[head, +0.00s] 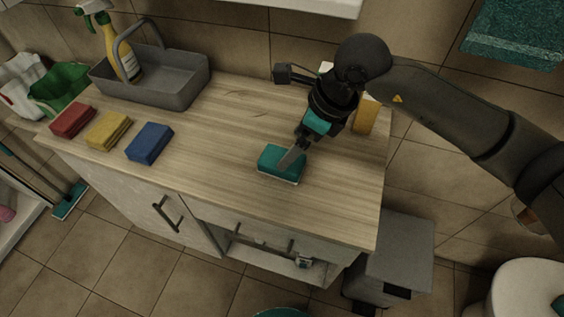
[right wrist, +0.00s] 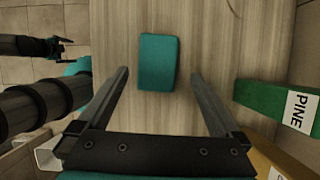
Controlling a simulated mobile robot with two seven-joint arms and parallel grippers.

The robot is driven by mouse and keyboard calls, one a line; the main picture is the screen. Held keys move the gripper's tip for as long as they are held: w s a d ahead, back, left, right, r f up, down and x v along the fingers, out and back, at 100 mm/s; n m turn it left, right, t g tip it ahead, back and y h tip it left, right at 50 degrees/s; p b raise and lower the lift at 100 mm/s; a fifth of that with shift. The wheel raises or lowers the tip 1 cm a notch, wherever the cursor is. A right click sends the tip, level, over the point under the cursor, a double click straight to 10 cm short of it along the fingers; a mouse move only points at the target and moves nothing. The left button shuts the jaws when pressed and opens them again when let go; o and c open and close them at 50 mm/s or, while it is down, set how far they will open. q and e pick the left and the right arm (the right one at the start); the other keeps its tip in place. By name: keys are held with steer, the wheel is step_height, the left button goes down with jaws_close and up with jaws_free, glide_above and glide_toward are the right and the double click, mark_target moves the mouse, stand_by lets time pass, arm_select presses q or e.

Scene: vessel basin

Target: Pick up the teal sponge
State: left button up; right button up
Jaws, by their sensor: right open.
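The teal sponge (head: 277,158) lies flat on the wooden counter, right of the other sponges. My right gripper (head: 291,163) comes down over it, and a finger hides part of its top. In the right wrist view the sponge (right wrist: 158,55) shows whole between the tips of the open, empty right gripper (right wrist: 160,76), with gaps on both sides. I cannot tell how high the tips are above the counter. A dark gripper, apparently my left one (right wrist: 58,46), shows at the left edge of the right wrist view. Its jaws are too small to judge.
Red (head: 73,120), yellow (head: 109,131) and blue (head: 150,143) sponges lie at the left. A grey caddy (head: 180,83) with a spray bottle (head: 122,48) stands behind them. A green PINE box (right wrist: 270,98) and an orange box (head: 365,115) stand near the right gripper.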

steer(key=shift+b+x, duration=0.4)
steer(key=shift+x, duration=2.75)
steer(key=shift+s+a, duration=0.2)
steer(key=shift+f, duration=0.15)
steer(key=shift+c, duration=0.4)
steer(key=c, duration=1.2)
steer(key=shift+o, duration=0.2)
steer(key=shift+r, duration=0.25)
step_height(320, 180, up, 20)
steer(key=p, duration=0.2)
